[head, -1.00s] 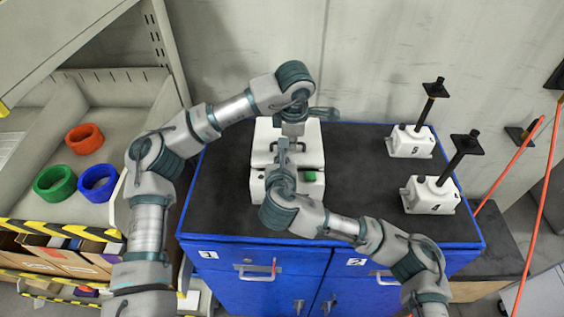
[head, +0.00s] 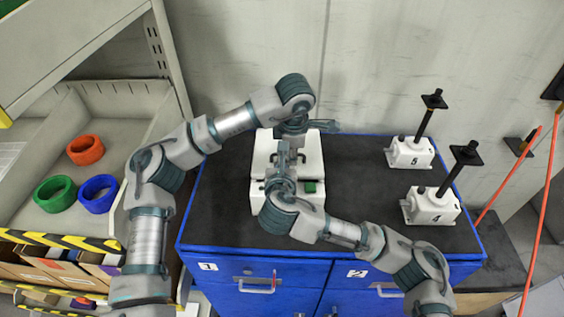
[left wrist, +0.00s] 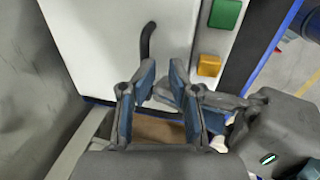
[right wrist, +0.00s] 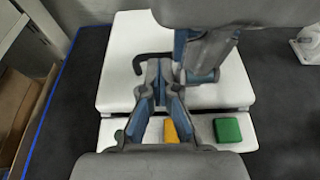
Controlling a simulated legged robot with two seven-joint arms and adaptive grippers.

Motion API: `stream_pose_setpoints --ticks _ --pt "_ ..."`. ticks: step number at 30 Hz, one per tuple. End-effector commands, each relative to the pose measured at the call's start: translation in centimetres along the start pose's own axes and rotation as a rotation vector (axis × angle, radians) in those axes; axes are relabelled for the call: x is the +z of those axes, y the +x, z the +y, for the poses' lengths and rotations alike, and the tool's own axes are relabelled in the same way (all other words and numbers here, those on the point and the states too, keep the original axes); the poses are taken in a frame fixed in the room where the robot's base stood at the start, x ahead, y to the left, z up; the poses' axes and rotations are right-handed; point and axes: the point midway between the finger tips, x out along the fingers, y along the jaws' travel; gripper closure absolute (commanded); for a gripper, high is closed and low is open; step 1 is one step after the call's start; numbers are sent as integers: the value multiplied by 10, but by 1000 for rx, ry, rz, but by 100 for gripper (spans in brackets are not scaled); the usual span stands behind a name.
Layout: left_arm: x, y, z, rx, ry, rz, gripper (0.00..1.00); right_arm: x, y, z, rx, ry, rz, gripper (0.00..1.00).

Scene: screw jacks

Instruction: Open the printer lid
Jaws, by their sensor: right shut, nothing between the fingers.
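The white printer (head: 262,151) stands on the dark cabinet top. Its lid (right wrist: 118,78) looks closed and has a curved black handle (right wrist: 150,57), which also shows in the left wrist view (left wrist: 147,42). A green button (right wrist: 228,130) and a yellow button (right wrist: 171,132) sit on the front strip. My right gripper (right wrist: 158,66) is shut and empty over the lid, its tips close to the handle; whether they touch it is unclear. My left gripper (left wrist: 163,72) is partly open and empty above the printer, beside the right one. Both arms hide much of the printer in the head view.
Two white screw jacks, numbered 5 (head: 410,153) and 4 (head: 432,206), stand on the right of the blue cabinet (head: 220,254). A shelf bin at left holds red (head: 85,149), green (head: 55,193) and blue (head: 98,194) rings. Orange cables (head: 537,205) run at far right.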

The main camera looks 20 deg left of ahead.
Motion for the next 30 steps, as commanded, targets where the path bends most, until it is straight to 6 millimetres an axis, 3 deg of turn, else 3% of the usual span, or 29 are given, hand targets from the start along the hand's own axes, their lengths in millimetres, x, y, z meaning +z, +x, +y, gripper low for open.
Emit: stream_pose_setpoints --ticks 11,22,28,30 --pt "-2 -3 0 -3 -1 5 65 1 2 -4 -10 2 0 100" --pt "-1 -59 1 1 -3 1 65 0 1 -4 -10 2 1 100" --pt "1 -77 1 -3 -2 -9 65 0 1 -3 -7 1 0 100" --pt "12 -81 -1 -10 -5 -57 65 0 1 -2 -6 1 0 100"
